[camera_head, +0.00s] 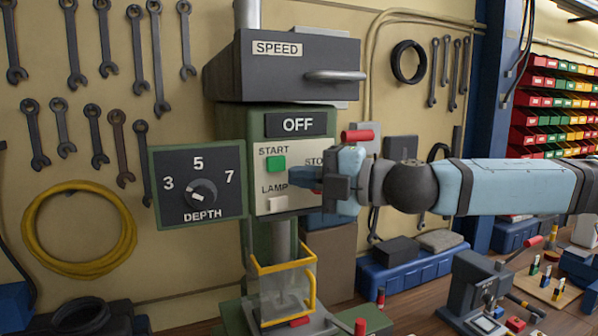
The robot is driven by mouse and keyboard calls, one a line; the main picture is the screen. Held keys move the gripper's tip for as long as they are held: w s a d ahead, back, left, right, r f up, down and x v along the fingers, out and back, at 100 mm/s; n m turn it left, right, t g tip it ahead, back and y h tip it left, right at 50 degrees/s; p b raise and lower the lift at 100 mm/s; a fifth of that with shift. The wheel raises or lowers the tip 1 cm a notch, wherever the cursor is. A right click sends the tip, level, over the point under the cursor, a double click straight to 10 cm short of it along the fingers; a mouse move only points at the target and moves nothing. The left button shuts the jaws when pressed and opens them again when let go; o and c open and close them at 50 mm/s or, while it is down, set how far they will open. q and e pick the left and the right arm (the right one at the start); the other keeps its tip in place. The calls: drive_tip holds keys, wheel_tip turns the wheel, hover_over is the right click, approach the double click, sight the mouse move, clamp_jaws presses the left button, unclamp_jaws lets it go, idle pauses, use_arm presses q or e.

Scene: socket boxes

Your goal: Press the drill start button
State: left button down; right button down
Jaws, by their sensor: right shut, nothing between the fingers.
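The drill press (233,121) stands in the middle of the view. Its front panel carries a green START button (276,164), a white LAMP switch (278,203) and a STOP label partly covered by my gripper. The display (296,124) above reads OFF. My right gripper (292,175) comes in from the right and is shut and empty. Its fingertips are in front of the panel, right of and slightly below the START button; I cannot tell whether they touch the panel. The STOP button is hidden behind the gripper. My left gripper is not in view.
A DEPTH dial panel (198,184) is at the left of the panel and a SPEED housing (290,65) is above. A yellow guard (284,268) surrounds the chuck area below.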

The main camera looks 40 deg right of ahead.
drive_tip(key=shift+w+d, duration=0.15)
drive_tip(key=shift+w, duration=0.5)
drive_tip(key=shift+w+d+f+b, duration=0.15)
drive_tip(key=shift+w+f+b, duration=0.25)
drive_tip(key=shift+b, duration=0.5)
drive_tip(key=shift+w+d+r, duration=0.2)
drive_tip(key=shift+r, duration=0.4)
